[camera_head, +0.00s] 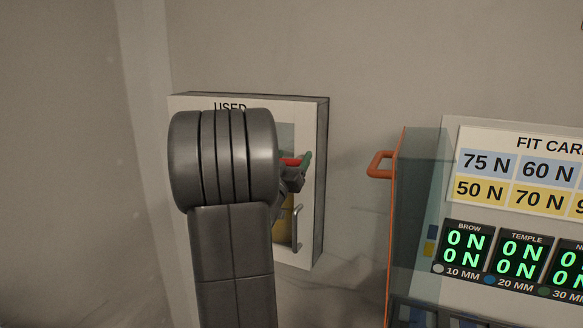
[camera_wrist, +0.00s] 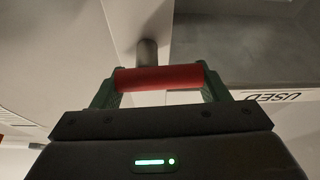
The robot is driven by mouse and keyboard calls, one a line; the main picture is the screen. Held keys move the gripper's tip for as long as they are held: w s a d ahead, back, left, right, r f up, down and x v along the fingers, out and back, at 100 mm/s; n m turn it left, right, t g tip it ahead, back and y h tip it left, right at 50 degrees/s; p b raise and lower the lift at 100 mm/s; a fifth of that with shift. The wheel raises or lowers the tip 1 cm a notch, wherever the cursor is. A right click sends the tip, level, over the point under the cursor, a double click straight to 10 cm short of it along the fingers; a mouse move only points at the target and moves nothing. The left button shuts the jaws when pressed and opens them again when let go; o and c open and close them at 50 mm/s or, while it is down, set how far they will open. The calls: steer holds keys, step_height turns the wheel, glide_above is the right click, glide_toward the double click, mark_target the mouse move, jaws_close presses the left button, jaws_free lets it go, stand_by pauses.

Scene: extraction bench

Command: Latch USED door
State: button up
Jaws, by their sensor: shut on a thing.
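The USED cabinet (camera_head: 312,200) is a pale box on the wall. Its door has a window and a grey bar handle (camera_head: 297,228) at the lower right. The door looks flush with the box, but my arm hides much of it. A red latch grip (camera_head: 291,161) is at the window's height; it also shows in the wrist view (camera_wrist: 158,79), lying level before a grey post (camera_wrist: 147,52). My gripper (camera_wrist: 158,82) is shut on the red grip, with a green finger at each end. The USED lettering (camera_wrist: 273,98) appears upside down in the wrist view.
To the right stands a glassy case with an orange edge (camera_head: 395,220) and an orange handle (camera_head: 379,165). Beside it are a fit card board (camera_head: 520,180) and green number displays (camera_head: 467,250). Bare wall lies left of and above the cabinet.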

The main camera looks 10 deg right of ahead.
steer(key=shift+r+m+g+h+b, duration=0.1)
steer(key=shift+m+g+h+b, duration=0.35)
steer(key=shift+m, duration=0.45)
steer(key=o, duration=1)
steer(key=shift+t, duration=0.25)
steer(key=b+v, duration=0.3)
steer(key=v, duration=1.1)
steer(key=shift+w, duration=0.1)
